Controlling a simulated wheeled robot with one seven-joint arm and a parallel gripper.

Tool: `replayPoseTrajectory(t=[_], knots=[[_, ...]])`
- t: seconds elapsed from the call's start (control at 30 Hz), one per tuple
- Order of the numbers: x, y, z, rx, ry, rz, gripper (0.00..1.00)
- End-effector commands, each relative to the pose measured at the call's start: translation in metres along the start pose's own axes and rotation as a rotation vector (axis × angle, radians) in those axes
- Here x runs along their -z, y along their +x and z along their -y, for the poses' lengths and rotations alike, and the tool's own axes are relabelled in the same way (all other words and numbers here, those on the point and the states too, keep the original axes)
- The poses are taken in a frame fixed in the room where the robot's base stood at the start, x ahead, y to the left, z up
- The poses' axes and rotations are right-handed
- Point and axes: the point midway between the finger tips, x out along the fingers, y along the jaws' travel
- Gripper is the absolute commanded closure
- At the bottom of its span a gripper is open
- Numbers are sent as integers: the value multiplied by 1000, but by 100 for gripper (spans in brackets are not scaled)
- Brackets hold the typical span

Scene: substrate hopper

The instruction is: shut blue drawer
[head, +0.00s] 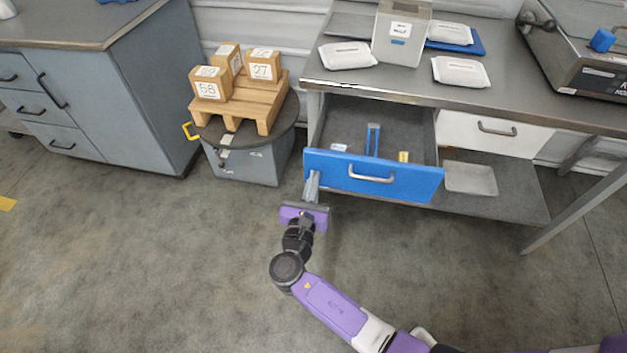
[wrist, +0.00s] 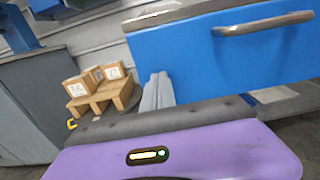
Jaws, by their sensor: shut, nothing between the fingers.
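The blue drawer (head: 332,172) stands pulled out under the grey workbench at the centre of the head view, with a metal bar handle (head: 372,174) on its front. Inside lie a blue tool-like item (head: 373,140), a yellow item (head: 403,157) and a small white item. My gripper (head: 311,182) is shut and empty at the left end of the drawer front, fingers pointing towards it. In the wrist view, the grey fingers (wrist: 157,92) are together beside the left edge of the blue front (wrist: 220,65). I cannot tell whether they touch it.
A round-topped grey bin (head: 245,160) with a wooden pallet (head: 240,105) and numbered boxes stands left of the drawer. A white drawer (head: 495,132) is shut on the right, above a lower shelf with a tray (head: 470,178). The floor in front is clear.

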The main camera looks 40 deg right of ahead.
Motion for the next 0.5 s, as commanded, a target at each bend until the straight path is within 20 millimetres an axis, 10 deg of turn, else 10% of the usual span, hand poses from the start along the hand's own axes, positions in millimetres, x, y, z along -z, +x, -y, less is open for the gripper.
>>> replayPoseTrajectory(t=[0.5], knots=[[2,93,2,7,3,2,100]])
